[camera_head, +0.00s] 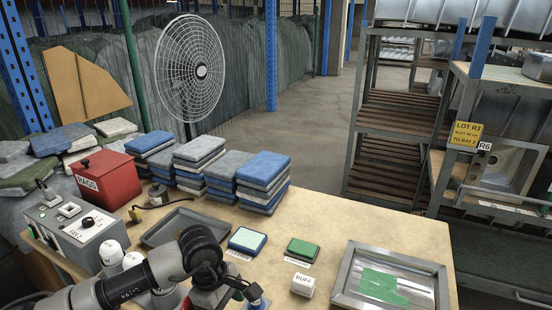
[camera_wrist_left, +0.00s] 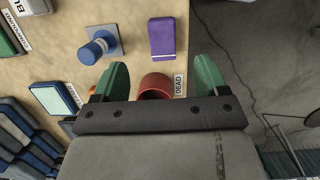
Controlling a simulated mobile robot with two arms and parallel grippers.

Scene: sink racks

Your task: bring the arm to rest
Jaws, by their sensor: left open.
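My left arm (camera_head: 150,275) comes in from the lower left of the head view and bends down over the table's front part. My left gripper (camera_wrist_left: 160,64) shows from its own camera with its two green fingers apart. A red cylindrical cup (camera_wrist_left: 156,86) shows between the fingers, beside a label reading DEAD (camera_wrist_left: 179,85); the gripper is not closed on it. Whether the fingers touch the cup cannot be told. In the head view the gripper (camera_head: 235,288) is partly hidden by my wrist. My right gripper is in neither view.
The table (camera_head: 330,215) holds a blue-handled tool (camera_wrist_left: 97,48), a purple block (camera_wrist_left: 162,38), a metal-framed tray (camera_head: 342,275), a green pad (camera_head: 303,248), a pale-topped blue pad (camera_head: 247,240), a dark tray (camera_head: 183,226), a red box (camera_head: 107,176) and stacked pads (camera_head: 263,180). Racks (camera_head: 400,120) stand at right.

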